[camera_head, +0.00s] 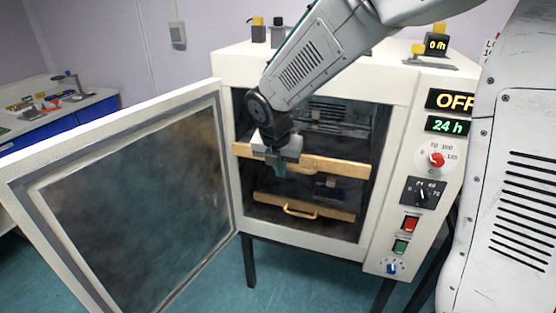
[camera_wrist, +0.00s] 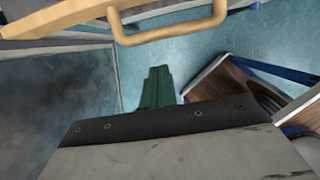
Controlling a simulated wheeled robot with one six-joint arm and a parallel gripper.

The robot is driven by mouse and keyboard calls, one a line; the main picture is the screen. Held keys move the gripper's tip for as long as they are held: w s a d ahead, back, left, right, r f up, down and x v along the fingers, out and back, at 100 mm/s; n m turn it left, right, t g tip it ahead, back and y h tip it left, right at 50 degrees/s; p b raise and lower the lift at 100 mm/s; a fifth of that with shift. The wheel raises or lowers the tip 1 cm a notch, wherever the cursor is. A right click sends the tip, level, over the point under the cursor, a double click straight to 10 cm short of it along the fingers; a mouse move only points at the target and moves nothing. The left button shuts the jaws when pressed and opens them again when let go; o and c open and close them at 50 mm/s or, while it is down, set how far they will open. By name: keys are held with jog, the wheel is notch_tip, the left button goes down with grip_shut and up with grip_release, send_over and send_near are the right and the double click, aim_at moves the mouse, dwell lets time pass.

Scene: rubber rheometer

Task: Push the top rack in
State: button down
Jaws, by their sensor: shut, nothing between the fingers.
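The top rack (camera_head: 330,163) has a pale wooden front board and sits in the upper part of the open white cabinet (camera_head: 225,62). Its front looks farther forward than that of the lower rack (camera_head: 325,211). My gripper (camera_head: 278,168) is shut and empty, pointing down in front of the top rack's board, left of its middle. The gripper hides part of the board, and I cannot tell whether they touch. In the wrist view, the green fingertips (camera_wrist: 157,72) are together. A wooden board with a looped handle (camera_wrist: 170,33) crosses the top there, apart from the fingertips in the picture.
The cabinet door (camera_head: 130,190) stands wide open to the left. The lower rack has a wooden handle (camera_head: 300,210). A control panel with a red knob (camera_head: 437,160) is on the right. Small items stand on the cabinet top. A bench (camera_head: 60,115) is at far left.

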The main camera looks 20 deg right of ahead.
jog(key=shift+w+d+f, duration=0.25)
jog(key=shift+w+d, duration=0.45)
jog(key=shift+w, duration=0.25)
jog(key=w+d, duration=0.1)
jog(key=w, duration=0.1)
jog(key=w+d, duration=0.1)
jog(key=shift+w+d, duration=0.35)
jog(key=shift+w, duration=0.05)
